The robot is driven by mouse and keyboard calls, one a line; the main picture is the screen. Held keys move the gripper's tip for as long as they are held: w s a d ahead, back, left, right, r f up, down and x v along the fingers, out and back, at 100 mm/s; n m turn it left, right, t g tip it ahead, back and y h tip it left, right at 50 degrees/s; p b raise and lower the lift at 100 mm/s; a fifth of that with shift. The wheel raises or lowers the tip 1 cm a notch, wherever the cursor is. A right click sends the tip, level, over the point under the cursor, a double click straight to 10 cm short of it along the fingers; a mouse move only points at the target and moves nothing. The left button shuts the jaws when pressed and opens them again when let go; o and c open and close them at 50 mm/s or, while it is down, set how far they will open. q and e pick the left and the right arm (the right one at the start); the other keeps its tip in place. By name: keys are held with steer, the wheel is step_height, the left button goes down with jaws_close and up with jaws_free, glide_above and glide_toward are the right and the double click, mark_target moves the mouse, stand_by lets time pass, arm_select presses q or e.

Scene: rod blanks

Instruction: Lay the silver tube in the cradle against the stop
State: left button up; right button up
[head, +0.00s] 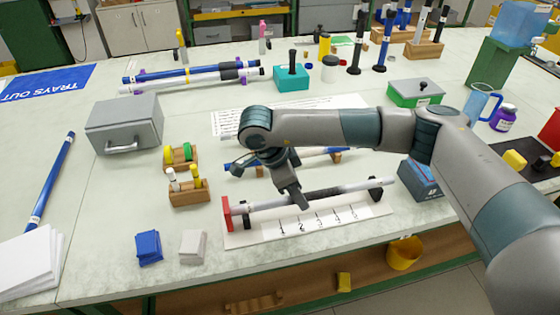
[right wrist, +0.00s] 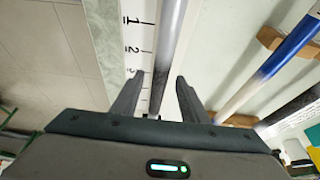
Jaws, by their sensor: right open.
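The silver tube (head: 355,187), with a darker section near its middle, lies along the black-ended cradle on a white numbered board (head: 320,219). The red stop (head: 226,212) stands at the board's left end. The tube's left end is close to the stop; I cannot tell whether they touch. My right gripper (head: 300,202) is over the tube's middle, pointing down. In the right wrist view the gripper (right wrist: 158,95) is open, with one finger on each side of the tube (right wrist: 170,45). My left gripper is not in view.
A blue and white rod (right wrist: 283,62) lies on wooden rests just behind the cradle. A dark blue box (head: 421,180) stands right of the board. A grey drawer box (head: 124,123) and small racks (head: 188,191) stand left. Blue (head: 149,247) and white blocks (head: 193,246) lie in front.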

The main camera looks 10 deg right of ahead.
steer(key=b+v, duration=0.1)
steer(key=v, duration=0.4)
steer(key=shift+a+r+b, duration=0.1)
steer(key=shift+r+b, duration=0.1)
steer(key=shift+b, duration=0.1)
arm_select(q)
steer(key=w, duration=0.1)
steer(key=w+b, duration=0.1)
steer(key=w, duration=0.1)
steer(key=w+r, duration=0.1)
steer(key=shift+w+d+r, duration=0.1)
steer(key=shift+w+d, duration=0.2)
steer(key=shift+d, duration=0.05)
arm_select(e)
steer(key=v, duration=1.2)
